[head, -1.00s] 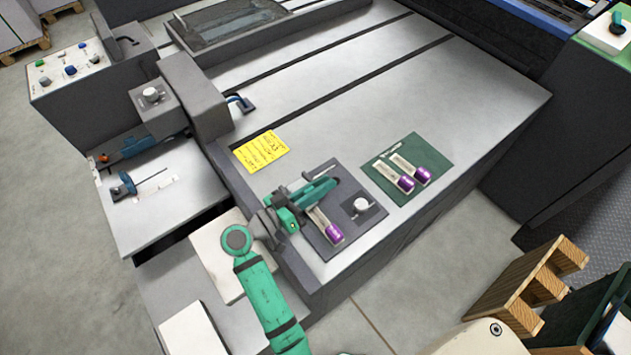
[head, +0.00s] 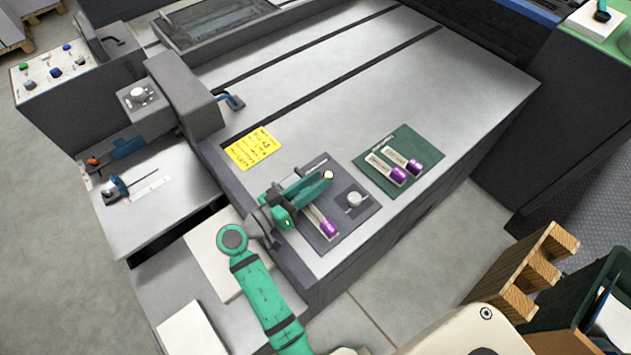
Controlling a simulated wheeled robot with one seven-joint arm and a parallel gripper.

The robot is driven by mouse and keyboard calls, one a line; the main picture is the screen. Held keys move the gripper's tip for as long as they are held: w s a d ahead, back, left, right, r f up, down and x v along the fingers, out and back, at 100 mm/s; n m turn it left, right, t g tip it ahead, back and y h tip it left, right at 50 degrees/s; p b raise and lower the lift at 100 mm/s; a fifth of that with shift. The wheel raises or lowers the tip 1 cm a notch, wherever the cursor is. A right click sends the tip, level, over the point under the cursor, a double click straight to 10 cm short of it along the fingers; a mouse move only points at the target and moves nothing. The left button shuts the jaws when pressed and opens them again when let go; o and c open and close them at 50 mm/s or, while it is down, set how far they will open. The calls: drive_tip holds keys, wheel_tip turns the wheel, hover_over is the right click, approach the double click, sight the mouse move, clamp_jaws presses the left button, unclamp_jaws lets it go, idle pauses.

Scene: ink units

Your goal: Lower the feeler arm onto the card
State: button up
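A dark gauge plate (head: 345,222) lies near the front edge of the grey table. A pale card with a purple end (head: 329,227) lies on it, partly covered by my gripper. My gripper (head: 322,181) is teal-green and reaches over the plate from the left, above the card's far part. A small cream round piece (head: 328,175) shows at its fingertips; I cannot tell whether it is held. A thin pale line (head: 314,164) shows on the plate behind the fingers. I cannot clearly make out the feeler arm or where its tip is; my gripper hides much of that area.
A pale knob (head: 354,199) stands on the plate, right of my gripper. A green mat (head: 399,177) with two purple-ended cards lies to the right. A yellow note (head: 252,148) lies behind left. A grey housing (head: 184,98) stands at the left. The table's middle is clear.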

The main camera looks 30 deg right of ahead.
drive_tip(key=a, duration=0.3)
drive_tip(key=s+a, duration=0.1)
drive_tip(key=a, duration=0.6)
drive_tip(key=shift+s+a, duration=0.25)
drive_tip(key=shift+a, duration=0.15)
